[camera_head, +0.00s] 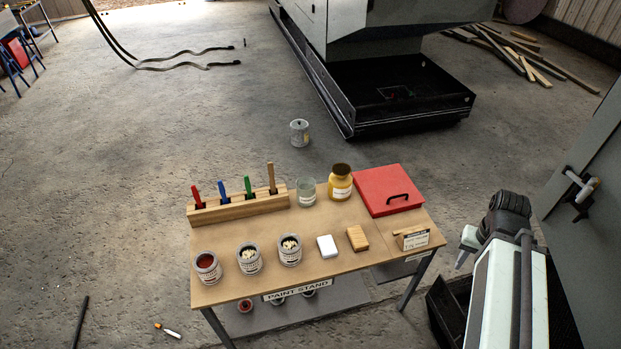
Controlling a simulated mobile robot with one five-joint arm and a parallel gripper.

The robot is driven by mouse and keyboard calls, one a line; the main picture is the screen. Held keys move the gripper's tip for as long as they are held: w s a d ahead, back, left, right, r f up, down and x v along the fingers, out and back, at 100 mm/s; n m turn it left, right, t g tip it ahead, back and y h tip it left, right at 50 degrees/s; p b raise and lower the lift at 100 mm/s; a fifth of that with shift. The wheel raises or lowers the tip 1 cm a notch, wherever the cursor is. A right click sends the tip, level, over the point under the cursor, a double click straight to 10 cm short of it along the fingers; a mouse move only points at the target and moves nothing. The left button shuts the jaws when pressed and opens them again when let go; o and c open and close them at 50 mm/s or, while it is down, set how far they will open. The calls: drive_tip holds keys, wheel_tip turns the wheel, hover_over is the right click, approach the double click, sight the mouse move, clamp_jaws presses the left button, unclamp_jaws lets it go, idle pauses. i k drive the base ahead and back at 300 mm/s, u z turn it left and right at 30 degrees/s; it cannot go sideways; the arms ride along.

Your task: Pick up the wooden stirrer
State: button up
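The wooden stirrer appears to be the plain brown stick (271,177) standing upright in the right end of the wooden rack (240,207). Its lower end is hidden in the rack. Red, blue and green sticks stand in the other slots to its left. My gripper (464,253) is at the right, just past the right edge of the paint stand table (215,235), well apart from the stirrer. Only part of the gripper shows beside my arm, and I cannot tell whether it is open or shut.
A glass jar (306,192) and a yellow jar (340,183) stand right of the rack. A red case (389,190) lies at the back right. Several paint cans (249,259), a white block (327,246) and a wooden block (357,238) are in front. A grey door (590,210) stands right of my arm.

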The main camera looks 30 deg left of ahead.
sight(270, 165)
drive_tip(key=z, duration=0.2)
drive_tip(key=i, duration=1.05)
drive_tip(key=u, duration=3.85)
drive_tip(key=i, duration=1)
drive_tip(key=u, duration=0.05)
